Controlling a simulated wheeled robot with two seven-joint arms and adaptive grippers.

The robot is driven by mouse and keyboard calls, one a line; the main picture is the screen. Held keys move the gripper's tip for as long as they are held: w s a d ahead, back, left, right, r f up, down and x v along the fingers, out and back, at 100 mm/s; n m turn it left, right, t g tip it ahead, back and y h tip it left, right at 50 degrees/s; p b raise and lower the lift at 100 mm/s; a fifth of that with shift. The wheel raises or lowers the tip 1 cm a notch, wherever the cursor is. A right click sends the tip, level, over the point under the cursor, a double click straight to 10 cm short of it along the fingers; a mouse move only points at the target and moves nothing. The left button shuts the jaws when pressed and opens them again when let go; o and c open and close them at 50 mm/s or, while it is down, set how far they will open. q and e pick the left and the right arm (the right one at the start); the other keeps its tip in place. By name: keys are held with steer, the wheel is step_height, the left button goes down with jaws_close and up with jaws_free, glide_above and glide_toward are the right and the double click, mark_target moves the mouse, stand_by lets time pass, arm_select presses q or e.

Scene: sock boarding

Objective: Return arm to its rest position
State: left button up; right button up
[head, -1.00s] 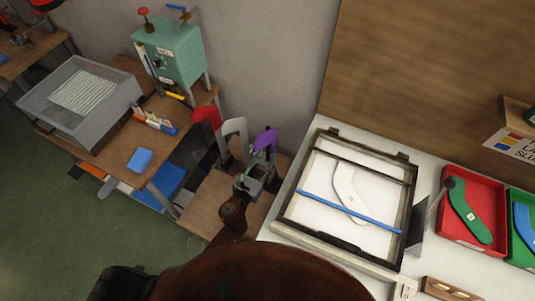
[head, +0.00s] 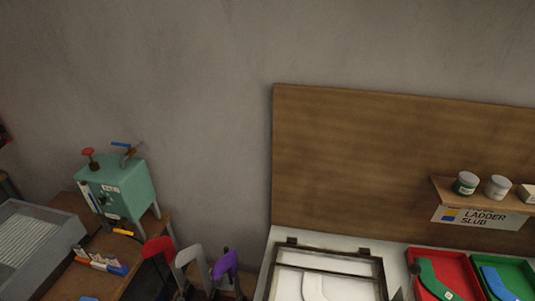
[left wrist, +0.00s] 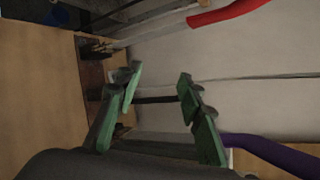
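My left gripper (left wrist: 159,76) shows in the left wrist view with its two green fingers apart. I see nothing held between them; a dark bar and a pale wall lie behind. A red curved form (left wrist: 230,12) is at the top right of that view and a purple one (left wrist: 272,152) at the lower right, both beside the fingers. In the head view the red form (head: 158,250), a white form (head: 190,260) and the purple form (head: 225,266) stand in a row at the bottom. Neither gripper is visible in the head view.
A teal machine (head: 124,188) and a grey bin (head: 60,248) stand at the left. A framed panel (head: 330,258) lies on the white table, with a red tray (head: 462,262) and a green tray (head: 520,268) to its right. A shelf (head: 455,198) holds small jars.

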arm_select(q)
steer(key=s+a+f+n+g, duration=0.3)
steer(key=s+n, duration=0.3)
steer(key=s+a+f+n+g, duration=0.3)
steer(key=s+a+n, duration=0.1)
steer(key=s+n, duration=0.25)
steer(key=s+d+f+n+g+h, duration=0.1)
steer(key=s+d+n+g, duration=0.1)
steer(key=s+n, duration=0.35)
steer(key=s+d+f+n+g+h, duration=0.1)
steer(key=s+n+g+h, duration=0.15)
steer(key=s, duration=0.65)
steer(key=s+d+f+g+p, duration=0.1)
steer(key=s+f, duration=0.1)
steer(key=f, duration=1.2)
steer(key=s+d+f+p, duration=0.1)
steer(key=s+f, duration=0.1)
steer(key=f, duration=1.2)
steer(key=s+f+g, duration=0.1)
steer(key=s+f, duration=1.4)
steer(key=s, duration=0.4)
steer(key=shift+s+a+p, duration=0.25)
steer(key=shift+s+p, duration=0.05)
steer(key=shift+p, duration=0.05)
